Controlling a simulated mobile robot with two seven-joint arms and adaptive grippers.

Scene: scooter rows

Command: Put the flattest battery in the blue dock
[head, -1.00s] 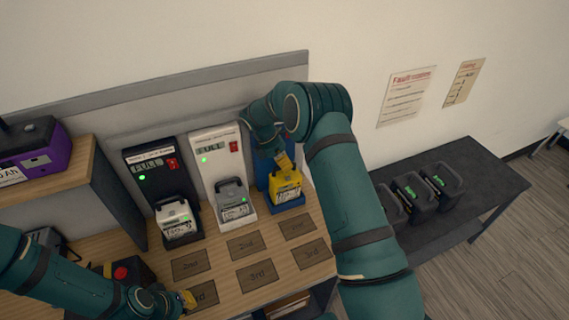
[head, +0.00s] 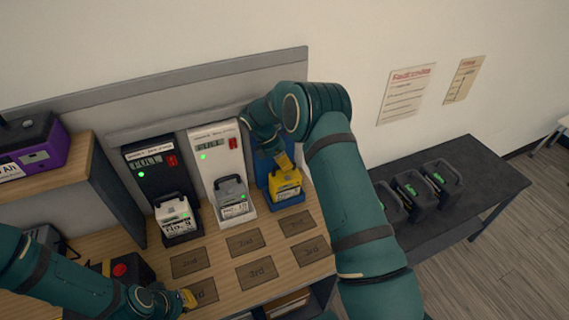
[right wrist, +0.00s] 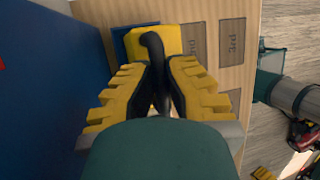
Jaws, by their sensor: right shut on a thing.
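A yellow battery (head: 286,184) stands in the blue dock (head: 264,170), the rightmost of three docks. My right gripper (head: 283,161) is over it; in the right wrist view its yellow fingers (right wrist: 162,90) are shut on the dark handle of the yellow battery (right wrist: 172,40). A white battery (head: 173,214) sits in the black dock (head: 148,164) and a grey battery (head: 233,197) in the white dock (head: 211,155). The blue dock's display is hidden by my arm. My left gripper (head: 188,299) is low at the front left of the bench; its fingers are too small to read.
Marked pads (head: 245,244) labelled 2nd and 3rd lie empty on the wooden bench. A dark side table (head: 490,182) at right holds several black batteries (head: 416,190) with green lights. A purple device (head: 36,150) stands on a shelf at left.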

